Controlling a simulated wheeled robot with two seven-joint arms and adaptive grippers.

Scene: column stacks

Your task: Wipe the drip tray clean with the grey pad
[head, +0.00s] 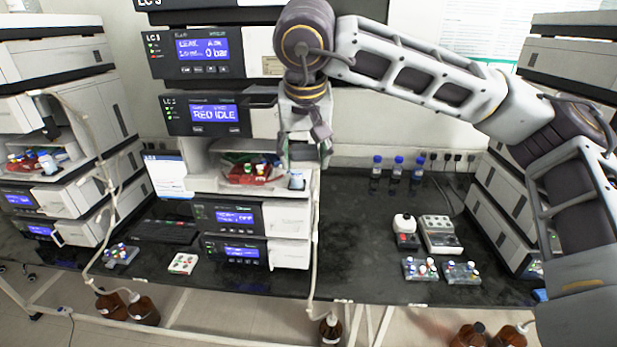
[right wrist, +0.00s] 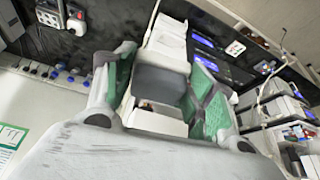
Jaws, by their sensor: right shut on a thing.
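My right gripper (head: 305,150) hangs in front of the right side of the middle instrument stack, at the open bay. In the right wrist view its green-lined fingers (right wrist: 162,92) stand apart with a grey block between them, which looks like the grey pad (right wrist: 162,82). The pad is hard to make out in the head view, where the fingers hide it. I cannot pick out the drip tray for certain; the open bay (head: 212,180) beside the gripper is partly hidden by it. My left gripper is not in view.
Blue-capped bottles (head: 397,172) stand at the back of the bench. Small vial racks (head: 420,268) lie front right. The dark bench (head: 352,235) right of the stack is clear.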

